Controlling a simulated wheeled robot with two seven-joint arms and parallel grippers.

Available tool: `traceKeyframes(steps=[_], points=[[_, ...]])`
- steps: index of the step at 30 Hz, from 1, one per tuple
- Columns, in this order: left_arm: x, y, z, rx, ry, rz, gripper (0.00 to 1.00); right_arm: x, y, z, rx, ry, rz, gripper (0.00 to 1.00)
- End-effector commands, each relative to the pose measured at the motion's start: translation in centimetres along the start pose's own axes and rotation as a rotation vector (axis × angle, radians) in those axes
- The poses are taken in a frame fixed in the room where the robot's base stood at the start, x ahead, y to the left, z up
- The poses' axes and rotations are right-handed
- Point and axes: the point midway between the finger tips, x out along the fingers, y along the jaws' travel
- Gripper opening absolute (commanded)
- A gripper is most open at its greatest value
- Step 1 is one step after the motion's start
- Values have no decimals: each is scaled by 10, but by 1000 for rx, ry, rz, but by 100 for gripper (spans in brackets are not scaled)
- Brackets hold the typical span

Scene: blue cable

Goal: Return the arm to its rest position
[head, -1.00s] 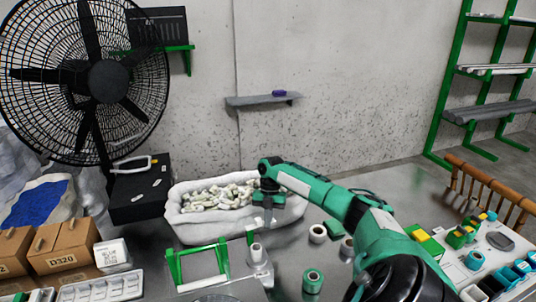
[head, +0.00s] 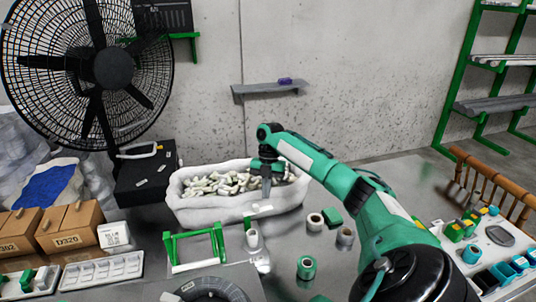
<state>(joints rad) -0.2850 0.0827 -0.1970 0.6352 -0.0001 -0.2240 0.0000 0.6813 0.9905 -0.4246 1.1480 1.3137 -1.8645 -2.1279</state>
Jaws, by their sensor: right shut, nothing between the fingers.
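My right arm, green and black, comes in from the lower right and reaches to the middle of the head view. Its gripper (head: 263,205) points down at the front right of a white, sack-like bin (head: 205,214). The jaws are small here and look closed, with nothing seen between them. No blue cable can be made out. My left gripper is not in view.
Pale pieces (head: 222,184) fill the bin. A green frame (head: 193,248), a dark coil (head: 207,290), several spools (head: 307,267) and a green block (head: 331,217) stand nearby. Cardboard boxes (head: 70,230) and a large fan (head: 85,70) are left; a parts tray (head: 500,250) is right.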

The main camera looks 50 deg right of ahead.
Motion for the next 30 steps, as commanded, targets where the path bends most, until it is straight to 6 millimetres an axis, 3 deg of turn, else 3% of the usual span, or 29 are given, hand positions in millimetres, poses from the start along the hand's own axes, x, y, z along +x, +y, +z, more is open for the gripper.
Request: traceKeyframes(steps=[11,23,26,30], points=[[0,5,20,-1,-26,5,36,-10,2,-1,0,1,0,0],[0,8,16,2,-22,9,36,-10,2,-1,0,0,0,0],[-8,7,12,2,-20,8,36,-18,2,-4,0,0,0,0],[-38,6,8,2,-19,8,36,-47,2,-14,0,0,0,0]])
